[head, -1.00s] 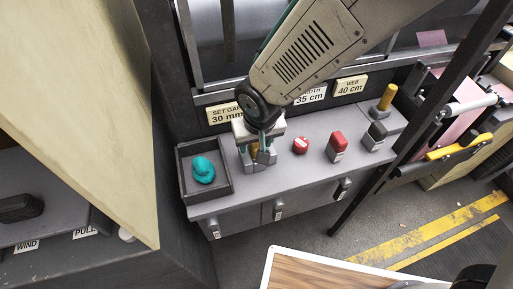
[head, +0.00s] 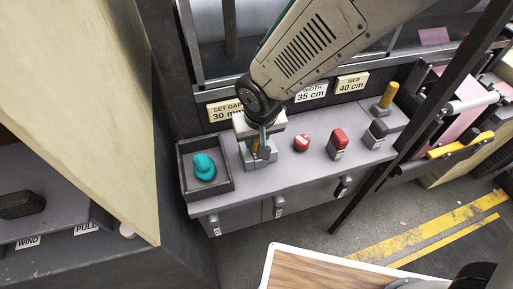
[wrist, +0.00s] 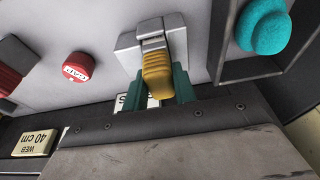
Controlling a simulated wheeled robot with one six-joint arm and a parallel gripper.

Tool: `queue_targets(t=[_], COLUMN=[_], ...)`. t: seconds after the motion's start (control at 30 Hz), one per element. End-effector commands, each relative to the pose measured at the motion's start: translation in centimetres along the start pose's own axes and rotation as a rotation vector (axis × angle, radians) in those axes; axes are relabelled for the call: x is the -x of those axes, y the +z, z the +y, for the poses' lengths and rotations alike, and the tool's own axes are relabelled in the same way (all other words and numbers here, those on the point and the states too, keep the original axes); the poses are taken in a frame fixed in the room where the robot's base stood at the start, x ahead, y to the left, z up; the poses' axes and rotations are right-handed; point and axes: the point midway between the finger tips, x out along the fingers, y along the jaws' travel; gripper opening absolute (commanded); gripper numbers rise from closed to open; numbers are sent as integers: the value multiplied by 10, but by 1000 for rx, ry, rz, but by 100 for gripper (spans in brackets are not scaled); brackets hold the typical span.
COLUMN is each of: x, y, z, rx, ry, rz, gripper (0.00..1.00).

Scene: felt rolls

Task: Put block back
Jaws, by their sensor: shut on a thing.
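My gripper (wrist: 160,88) points down at the control shelf. Its teal fingers stand on both sides of a yellow ribbed grip (wrist: 157,72) and are shut on it. The grip is at a grey metal, slotted block (wrist: 178,42) on the shelf, which also shows below my gripper (head: 260,145) in the head view (head: 256,165). The fingers hide part of the grip in the head view. I cannot tell whether the grip and the block are one piece. A teal rounded object (head: 204,167) lies in a dark open tray (head: 225,191) to the left.
A red round button (head: 301,142), a red switch (head: 338,140), a dark switch (head: 376,133) and a yellow upright handle (head: 388,95) stand to the right on the shelf (head: 300,177). A label panel (head: 311,93) runs behind. A dark post (head: 425,110) stands at right.

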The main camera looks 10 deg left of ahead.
Motion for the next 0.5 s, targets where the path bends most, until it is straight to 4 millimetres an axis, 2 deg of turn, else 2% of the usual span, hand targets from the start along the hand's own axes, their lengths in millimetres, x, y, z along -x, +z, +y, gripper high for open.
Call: queue_targets(t=[0.5], x=[26], y=[-7], z=[0], rx=[0], ry=[-1], rz=[2], gripper=[0])
